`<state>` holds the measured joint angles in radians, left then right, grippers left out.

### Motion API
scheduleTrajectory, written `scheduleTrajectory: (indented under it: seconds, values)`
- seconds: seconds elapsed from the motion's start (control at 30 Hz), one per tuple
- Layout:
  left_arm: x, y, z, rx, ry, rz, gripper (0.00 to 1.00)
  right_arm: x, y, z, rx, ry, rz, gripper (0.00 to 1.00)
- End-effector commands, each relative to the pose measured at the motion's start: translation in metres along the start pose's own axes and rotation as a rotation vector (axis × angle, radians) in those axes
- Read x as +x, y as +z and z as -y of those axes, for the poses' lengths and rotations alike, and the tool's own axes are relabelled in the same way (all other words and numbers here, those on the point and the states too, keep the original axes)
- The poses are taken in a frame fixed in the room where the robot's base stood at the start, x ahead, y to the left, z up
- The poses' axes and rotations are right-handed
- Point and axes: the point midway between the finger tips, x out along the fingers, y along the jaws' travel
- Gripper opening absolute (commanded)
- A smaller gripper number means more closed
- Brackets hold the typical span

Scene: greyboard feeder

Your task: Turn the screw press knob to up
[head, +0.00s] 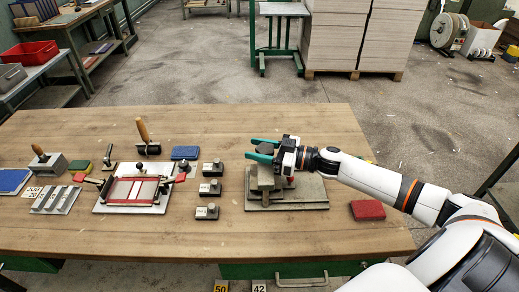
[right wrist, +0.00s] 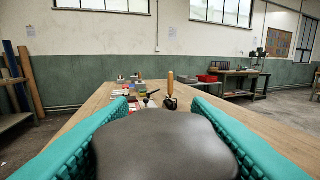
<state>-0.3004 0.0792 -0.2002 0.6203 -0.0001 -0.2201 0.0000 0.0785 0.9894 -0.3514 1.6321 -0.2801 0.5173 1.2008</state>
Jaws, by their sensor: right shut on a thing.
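The screw press (head: 312,194) stands on the wooden table, right of the middle in the head view, with a grey metal base and a dark knob (head: 265,147) on top. My right gripper (head: 251,149) reaches in from the right with its teal fingers level, one on each side of the knob, and is shut on it. In the right wrist view the knob (right wrist: 165,143) is a broad, smooth dark disc between the two fingers. The gripper hides part of the press. I cannot read which way the knob is turned. My left gripper is not in view.
Several small grey blocks with dark knobs (head: 210,188) stand left of the press. A framed red fixture (head: 132,190) lies further left. A red pad (head: 367,210) lies right of the press, below my forearm. The table's front strip (head: 150,240) is clear.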

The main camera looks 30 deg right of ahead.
Motion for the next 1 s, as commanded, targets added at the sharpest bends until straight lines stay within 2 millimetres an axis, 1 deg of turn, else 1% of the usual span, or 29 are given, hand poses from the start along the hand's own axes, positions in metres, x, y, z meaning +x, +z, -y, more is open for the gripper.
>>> scheduleTrajectory:
  seconds: [0.03,0.37,1.0]
  values:
    - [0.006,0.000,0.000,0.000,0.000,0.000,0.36,0.000,0.000,0.003,-0.009,0.043,0.001,0.22]
    - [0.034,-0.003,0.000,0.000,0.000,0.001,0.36,0.000,-0.002,-0.003,-0.008,0.355,0.003,0.22]
    - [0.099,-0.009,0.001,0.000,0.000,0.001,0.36,-0.005,-0.004,-0.015,-0.004,0.943,0.004,0.22]
